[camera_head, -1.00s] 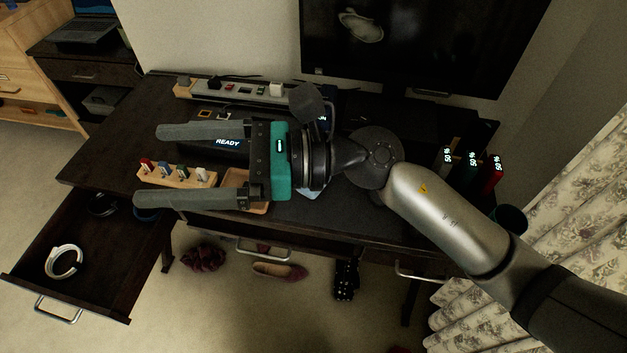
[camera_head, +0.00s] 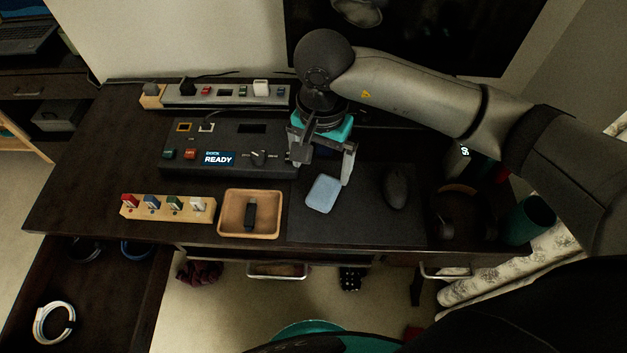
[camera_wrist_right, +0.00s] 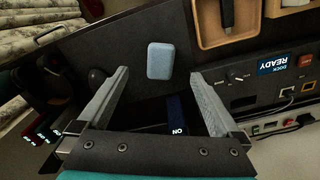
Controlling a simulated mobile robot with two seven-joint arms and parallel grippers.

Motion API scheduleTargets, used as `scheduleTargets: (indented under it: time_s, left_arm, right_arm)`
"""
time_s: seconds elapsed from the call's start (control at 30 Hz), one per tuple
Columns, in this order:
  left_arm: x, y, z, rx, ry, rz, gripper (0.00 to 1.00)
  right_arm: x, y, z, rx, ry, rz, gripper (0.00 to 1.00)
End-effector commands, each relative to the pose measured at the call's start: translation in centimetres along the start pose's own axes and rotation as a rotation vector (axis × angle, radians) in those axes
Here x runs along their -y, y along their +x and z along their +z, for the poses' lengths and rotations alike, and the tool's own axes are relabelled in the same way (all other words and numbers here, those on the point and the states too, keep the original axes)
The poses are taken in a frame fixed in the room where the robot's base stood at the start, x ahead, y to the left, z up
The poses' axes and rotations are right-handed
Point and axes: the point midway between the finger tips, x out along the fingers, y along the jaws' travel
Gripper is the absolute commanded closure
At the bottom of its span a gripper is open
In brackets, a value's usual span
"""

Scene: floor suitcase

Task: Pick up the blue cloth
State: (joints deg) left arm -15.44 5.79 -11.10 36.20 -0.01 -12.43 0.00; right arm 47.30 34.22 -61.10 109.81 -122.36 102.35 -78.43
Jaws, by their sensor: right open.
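The blue cloth (camera_head: 323,193) is a small light-blue folded pad with rounded corners. It lies flat on the dark mat on the desk, right of the wooden tray. It also shows in the right wrist view (camera_wrist_right: 160,61), beyond the fingertips and between their lines. My right gripper (camera_head: 325,168) points down near the cloth's back edge in the head view. Its two grey fingers are wide apart with nothing between them, and it is apart from the cloth. My left gripper cannot be made out.
The wooden tray (camera_head: 228,228) with a dark stick is left of the cloth. A black mouse (camera_head: 395,187) is to its right. Behind stands the black dock box (camera_head: 200,135) with a READY display. A wooden peg rack (camera_head: 170,209) and open drawer (camera_head: 100,290) are left.

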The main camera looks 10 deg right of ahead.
Motion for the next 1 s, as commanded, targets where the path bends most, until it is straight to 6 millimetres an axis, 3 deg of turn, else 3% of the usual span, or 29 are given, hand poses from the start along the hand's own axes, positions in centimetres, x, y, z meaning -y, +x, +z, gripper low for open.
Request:
scheduleTargets:
  time_s: [0.1,0.27,0.7,1.0]
  left_arm:
    - [-1.8,0.3,2.6,0.04,-0.004,0.023,0.0]
    - [-3.2,0.6,4.1,0.064,-0.002,0.042,0.0]
    - [-2.3,1.4,2.0,0.027,-0.001,0.029,0.0]
    - [-2.1,2.1,2.2,0.03,-0.004,0.027,0.0]
  right_arm:
    - [0.0,2.9,0.2,0.007,0.001,0.003,0.0]
    - [0.0,6.1,0.2,0.006,0.002,0.001,0.0]
    - [0.4,10.1,-0.4,0.006,0.002,-0.002,0.0]
    - [0.7,13.4,-1.0,0.005,0.0,-0.003,0.0]
